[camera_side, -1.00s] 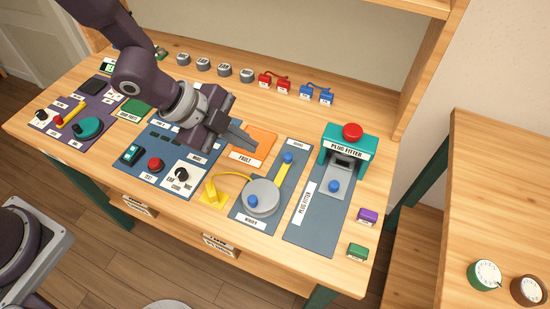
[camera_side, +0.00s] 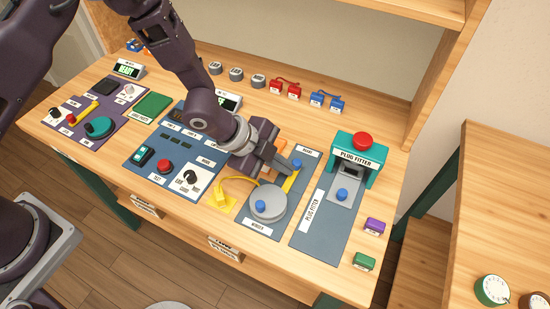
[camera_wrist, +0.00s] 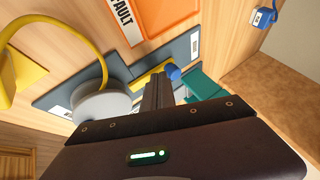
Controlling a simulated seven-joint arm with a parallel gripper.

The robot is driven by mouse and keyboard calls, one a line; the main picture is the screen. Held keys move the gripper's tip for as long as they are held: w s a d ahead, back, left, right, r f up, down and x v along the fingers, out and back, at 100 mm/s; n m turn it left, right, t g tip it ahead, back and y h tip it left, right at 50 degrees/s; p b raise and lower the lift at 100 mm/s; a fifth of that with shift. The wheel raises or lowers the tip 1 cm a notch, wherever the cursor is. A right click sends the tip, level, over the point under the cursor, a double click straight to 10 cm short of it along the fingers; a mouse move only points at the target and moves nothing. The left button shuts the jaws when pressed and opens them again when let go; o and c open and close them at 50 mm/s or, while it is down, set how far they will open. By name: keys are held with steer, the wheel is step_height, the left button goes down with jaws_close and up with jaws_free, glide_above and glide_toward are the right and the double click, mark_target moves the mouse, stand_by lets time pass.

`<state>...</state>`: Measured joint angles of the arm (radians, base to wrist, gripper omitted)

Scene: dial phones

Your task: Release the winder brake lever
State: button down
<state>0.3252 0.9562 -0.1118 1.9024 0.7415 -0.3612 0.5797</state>
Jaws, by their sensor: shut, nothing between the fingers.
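The winder is a blue-grey panel with a grey round drum (camera_side: 268,204) that has a blue knob on top.
A yellow cable runs from a yellow block (camera_side: 221,203) to the drum. The teal plug fitter (camera_side: 356,156) with a red button stands close on the right. The orange fault plate (camera_wrist: 165,12) lies behind my gripper. Red and blue connectors (camera_side: 327,101) sit at the back.

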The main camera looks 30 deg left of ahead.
steer(key=shift+w, duration=1.55)
steer(key=v, duration=1)
steer(key=shift+s, duration=0.1)
